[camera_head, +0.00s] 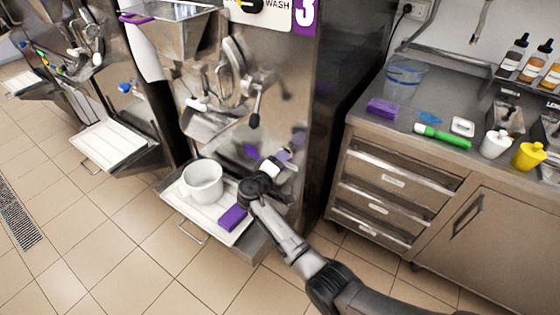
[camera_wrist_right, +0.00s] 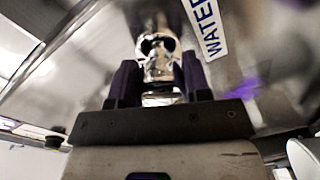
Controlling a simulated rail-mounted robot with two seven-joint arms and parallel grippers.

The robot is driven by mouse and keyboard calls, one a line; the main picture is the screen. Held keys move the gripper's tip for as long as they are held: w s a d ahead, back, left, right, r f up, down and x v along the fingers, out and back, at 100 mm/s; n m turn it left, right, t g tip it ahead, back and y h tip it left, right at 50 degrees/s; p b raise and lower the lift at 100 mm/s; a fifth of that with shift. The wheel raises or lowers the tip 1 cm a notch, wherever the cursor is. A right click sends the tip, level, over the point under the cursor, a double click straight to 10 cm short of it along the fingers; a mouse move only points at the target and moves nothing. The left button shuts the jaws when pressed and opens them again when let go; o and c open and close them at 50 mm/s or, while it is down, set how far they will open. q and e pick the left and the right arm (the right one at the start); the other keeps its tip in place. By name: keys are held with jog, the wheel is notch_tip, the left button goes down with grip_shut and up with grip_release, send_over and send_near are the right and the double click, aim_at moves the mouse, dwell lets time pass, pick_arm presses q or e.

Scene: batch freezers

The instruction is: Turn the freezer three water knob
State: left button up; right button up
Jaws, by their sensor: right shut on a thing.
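Freezer three is the steel machine with the purple "3" sign (camera_head: 305,12) in the head view. My right gripper (camera_head: 291,150) reaches up to the lower right of its front panel. In the right wrist view, the dark fingers of my right gripper (camera_wrist_right: 159,80) stand on either side of a shiny metal water knob (camera_wrist_right: 160,45) and are shut on it. A "WATER" label (camera_wrist_right: 208,28) is on the panel just right of the knob. In the head view the knob is hidden by my gripper. My left gripper is not in view.
A white tray (camera_head: 190,211) below the freezer's spout holds a white pot (camera_head: 203,181) and a purple sponge (camera_head: 233,217), close to my right forearm. A steel counter with drawers (camera_head: 385,181) stands to the right. Tiled floor is open in front.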

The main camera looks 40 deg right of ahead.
jog(key=o, duration=0.8)
jog(key=shift+o, duration=0.6)
jog(key=shift+a, duration=0.3)
jog(key=p+v, duration=0.2)
jog(key=v, duration=1.1)
jog(key=shift+s, duration=0.1)
